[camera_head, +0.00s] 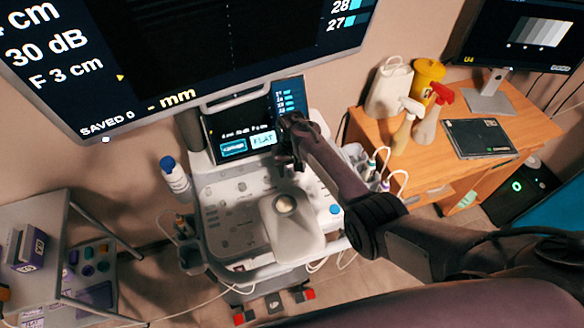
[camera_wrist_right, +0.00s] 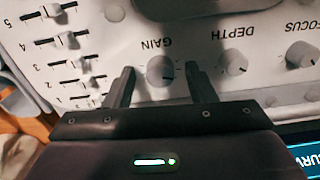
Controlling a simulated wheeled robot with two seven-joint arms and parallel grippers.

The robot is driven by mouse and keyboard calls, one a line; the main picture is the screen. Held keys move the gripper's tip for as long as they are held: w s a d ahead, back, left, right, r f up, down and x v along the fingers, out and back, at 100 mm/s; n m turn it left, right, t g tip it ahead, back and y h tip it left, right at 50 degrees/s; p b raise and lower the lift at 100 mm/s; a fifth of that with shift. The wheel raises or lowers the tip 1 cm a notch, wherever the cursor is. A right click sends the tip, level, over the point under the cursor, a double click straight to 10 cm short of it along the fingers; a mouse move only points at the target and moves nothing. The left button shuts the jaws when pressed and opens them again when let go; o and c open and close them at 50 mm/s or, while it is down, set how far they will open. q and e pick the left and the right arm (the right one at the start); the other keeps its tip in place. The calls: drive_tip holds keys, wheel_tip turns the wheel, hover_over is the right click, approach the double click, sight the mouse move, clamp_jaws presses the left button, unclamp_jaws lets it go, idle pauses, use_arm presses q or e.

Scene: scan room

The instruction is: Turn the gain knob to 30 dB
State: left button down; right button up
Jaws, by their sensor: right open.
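The gain knob (camera_wrist_right: 161,71) is a small round grey knob under the printed word GAIN on the white console panel in the right wrist view. My right gripper (camera_wrist_right: 159,76) is open, with one finger on each side of the knob and a visible gap to each. In the head view my right gripper (camera_head: 287,152) is over the upper right of the scanner console (camera_head: 232,215), and I cannot make out the gain knob there. The large monitor (camera_head: 170,45) shows "30 dB". My left gripper is not in view.
The depth knob (camera_wrist_right: 233,63) and focus knob (camera_wrist_right: 302,54) sit right of the gain knob in the wrist view, and several sliders (camera_wrist_right: 70,40) sit left. A small touchscreen (camera_head: 250,132) stands behind the console. A wooden desk (camera_head: 440,165) with bottles is at the right.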

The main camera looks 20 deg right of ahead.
sight(292, 171)
drive_tip(key=shift+r+b, duration=0.4)
drive_tip(key=shift+r, duration=3.5)
